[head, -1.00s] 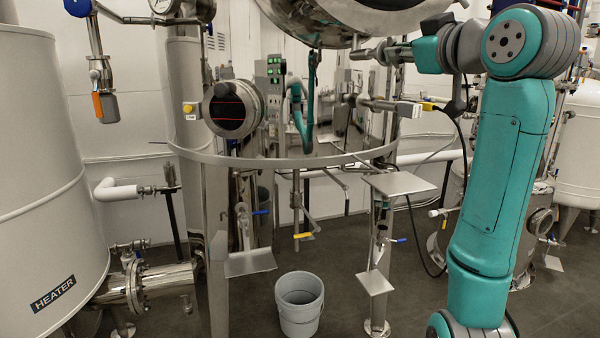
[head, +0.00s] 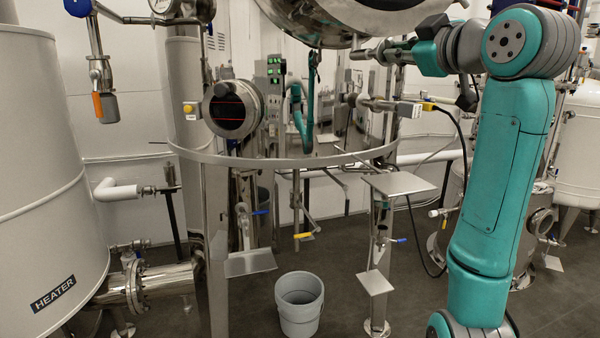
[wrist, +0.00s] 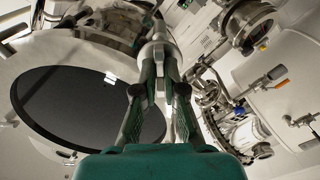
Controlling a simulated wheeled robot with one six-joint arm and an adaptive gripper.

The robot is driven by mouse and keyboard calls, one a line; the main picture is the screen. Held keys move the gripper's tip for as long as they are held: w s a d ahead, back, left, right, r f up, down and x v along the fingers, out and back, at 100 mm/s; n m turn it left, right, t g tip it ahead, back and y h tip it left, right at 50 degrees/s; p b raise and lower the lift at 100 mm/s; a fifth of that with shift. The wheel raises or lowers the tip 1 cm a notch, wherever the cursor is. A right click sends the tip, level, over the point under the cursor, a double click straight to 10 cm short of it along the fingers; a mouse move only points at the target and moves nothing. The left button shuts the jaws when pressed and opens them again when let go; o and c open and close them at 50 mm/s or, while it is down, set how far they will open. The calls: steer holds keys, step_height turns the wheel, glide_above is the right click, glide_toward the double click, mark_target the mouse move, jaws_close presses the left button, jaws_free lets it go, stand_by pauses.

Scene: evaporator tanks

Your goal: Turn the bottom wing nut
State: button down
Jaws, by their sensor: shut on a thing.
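The bottom wing nut is a small metal piece at the underside of the large steel tank (head: 350,18), at the tips of my gripper (head: 374,53) in the head view. It is too small there to make out its wings. In the wrist view, the green fingers of my gripper (wrist: 158,52) are closed together around a bright metal piece, the wing nut (wrist: 157,32). The fingertips hide part of it. The tank's round opening with a dark window (wrist: 85,95) is left of the fingers.
A sensor with a yellow plug and black cable (head: 408,109) sits below my wrist. A grey bucket (head: 300,305) is on the floor. Pipes and valves (wrist: 245,135) are on the wrist view's right.

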steer(key=shift+n, duration=0.8)
steer(key=shift+n, duration=1.2)
steer(key=shift+n, duration=1.1)
steer(key=shift+n, duration=1.2)
